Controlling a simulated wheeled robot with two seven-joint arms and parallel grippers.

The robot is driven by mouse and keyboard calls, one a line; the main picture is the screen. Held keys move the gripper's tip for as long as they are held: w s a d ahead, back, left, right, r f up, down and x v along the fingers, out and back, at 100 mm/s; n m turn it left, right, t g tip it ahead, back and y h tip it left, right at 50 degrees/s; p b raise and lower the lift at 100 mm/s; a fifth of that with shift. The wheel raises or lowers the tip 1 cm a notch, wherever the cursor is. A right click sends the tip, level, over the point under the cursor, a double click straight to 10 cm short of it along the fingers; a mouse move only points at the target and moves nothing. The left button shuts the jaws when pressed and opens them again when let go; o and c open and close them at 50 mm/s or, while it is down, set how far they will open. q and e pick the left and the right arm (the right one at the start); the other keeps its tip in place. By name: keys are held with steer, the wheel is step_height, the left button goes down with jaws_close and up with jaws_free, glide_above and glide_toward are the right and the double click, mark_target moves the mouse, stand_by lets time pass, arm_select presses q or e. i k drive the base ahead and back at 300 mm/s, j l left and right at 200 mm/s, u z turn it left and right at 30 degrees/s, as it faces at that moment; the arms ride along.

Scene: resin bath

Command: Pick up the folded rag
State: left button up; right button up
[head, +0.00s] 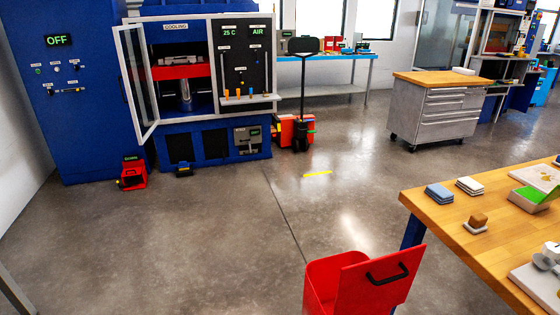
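Two small folded cloth-like stacks lie flat near the left end of the wooden table at the right. One is a blue folded stack (439,194), close to the table's far left corner. The other is a white folded stack (470,186), just to its right and apart from it. I cannot tell for certain which of them is the folded rag. Neither of my grippers is in view.
The wooden table (450,225) also holds a brown block on a pale pad (477,222) and a green-topped box (532,198). A red bin (325,285) with a raised lid stands before it. A grey drawer cabinet (437,115) stands behind. The middle floor is clear.

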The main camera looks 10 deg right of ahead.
mark_target(469, 186)
steer(key=z, duration=1.15)
